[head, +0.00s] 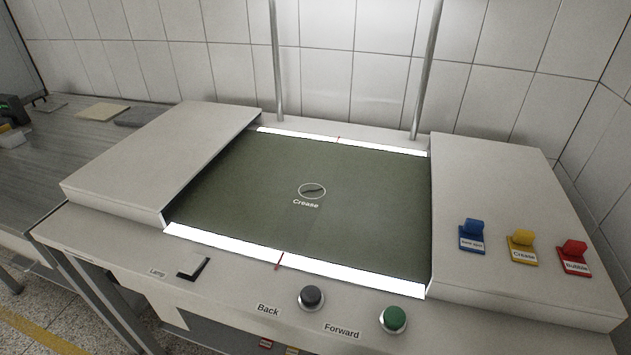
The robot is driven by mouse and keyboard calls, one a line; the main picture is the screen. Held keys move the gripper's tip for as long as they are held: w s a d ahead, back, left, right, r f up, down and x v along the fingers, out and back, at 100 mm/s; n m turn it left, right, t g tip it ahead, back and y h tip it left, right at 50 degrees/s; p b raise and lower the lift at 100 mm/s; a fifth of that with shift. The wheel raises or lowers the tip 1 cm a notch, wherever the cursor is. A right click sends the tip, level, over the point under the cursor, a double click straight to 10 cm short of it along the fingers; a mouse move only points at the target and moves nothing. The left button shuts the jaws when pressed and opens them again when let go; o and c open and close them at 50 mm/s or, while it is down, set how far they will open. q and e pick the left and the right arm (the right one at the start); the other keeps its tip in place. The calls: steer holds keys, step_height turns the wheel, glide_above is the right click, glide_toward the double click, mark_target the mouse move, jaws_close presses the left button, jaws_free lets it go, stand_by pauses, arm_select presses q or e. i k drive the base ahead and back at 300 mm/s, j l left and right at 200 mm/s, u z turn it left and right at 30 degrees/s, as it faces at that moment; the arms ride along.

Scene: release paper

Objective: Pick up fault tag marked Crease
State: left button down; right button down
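The yellow fault tag marked Crease (522,247) stands on the right-hand grey cover of the inspection table. It has a flat labelled base and a raised yellow grip. It sits between a blue tag (472,236) on its left and a red tag marked Bubble (574,257) on its right. The blue tag's label is too small to read surely. Neither of my grippers shows in the head view.
A dark green sheet (340,230) with a circled mark labelled Crease lies between two lit strips. A lamp switch (193,266), a black Back button (311,298) and a green Forward button (393,319) line the front. Two metal posts rise behind. Tiled walls stand behind and right.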

mark_target(522, 248)
steer(key=z, duration=1.45)
